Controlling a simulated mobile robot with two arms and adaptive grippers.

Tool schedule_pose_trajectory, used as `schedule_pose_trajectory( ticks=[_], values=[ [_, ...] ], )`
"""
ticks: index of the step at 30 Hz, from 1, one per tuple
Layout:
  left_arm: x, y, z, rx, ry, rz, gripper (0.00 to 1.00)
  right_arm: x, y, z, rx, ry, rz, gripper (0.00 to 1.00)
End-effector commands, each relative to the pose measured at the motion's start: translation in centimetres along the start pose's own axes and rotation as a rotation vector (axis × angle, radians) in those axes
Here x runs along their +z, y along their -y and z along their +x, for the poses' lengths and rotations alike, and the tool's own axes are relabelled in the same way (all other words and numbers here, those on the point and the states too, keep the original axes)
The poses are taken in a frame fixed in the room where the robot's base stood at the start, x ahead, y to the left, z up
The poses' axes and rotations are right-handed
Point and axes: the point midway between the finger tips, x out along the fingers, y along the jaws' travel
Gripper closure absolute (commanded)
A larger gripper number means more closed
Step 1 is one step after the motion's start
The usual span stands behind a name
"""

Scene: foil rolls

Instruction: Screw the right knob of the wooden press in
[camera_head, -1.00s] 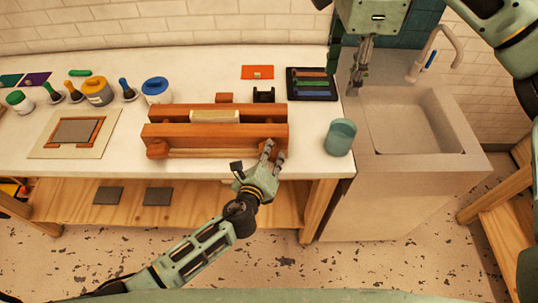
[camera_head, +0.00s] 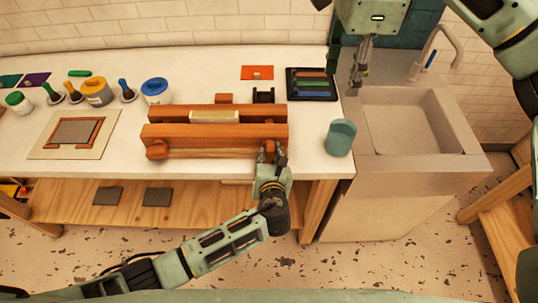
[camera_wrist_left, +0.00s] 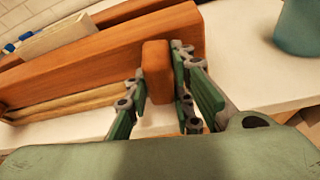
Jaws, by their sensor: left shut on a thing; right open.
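The wooden press (camera_head: 185,132) lies across the white table in the head view, with a pale block (camera_head: 214,117) between its boards. Its left knob (camera_head: 157,149) sticks out at the front left. Its right knob (camera_wrist_left: 157,72) is at the front right, and it also shows in the head view (camera_head: 270,146). My left gripper (camera_head: 271,153) is at the right knob, with one finger on each side of it, shut on it; the left wrist view also shows the gripper (camera_wrist_left: 160,88). My right gripper (camera_head: 358,78) hangs open and empty above the sink's left edge.
A green cup (camera_head: 340,138) stands to the right of the press. A dark tray (camera_head: 311,85) with coloured bars lies behind it. The sink (camera_head: 410,120) is at the right. Ink jars (camera_head: 97,94) and a framed plate (camera_head: 75,132) are at the left.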

Motion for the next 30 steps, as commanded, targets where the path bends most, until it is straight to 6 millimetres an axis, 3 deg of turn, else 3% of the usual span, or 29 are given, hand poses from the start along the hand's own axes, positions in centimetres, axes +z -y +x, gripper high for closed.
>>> schedule_pose_trajectory(
  ticks=[30],
  values=[
    [-0.69, 0.13, -0.12, 0.34, -0.011, 0.835, 1.0, 0.0, 0.0, 0.02, 0.0, 0.0, 0.0, 0.58]
  ],
)
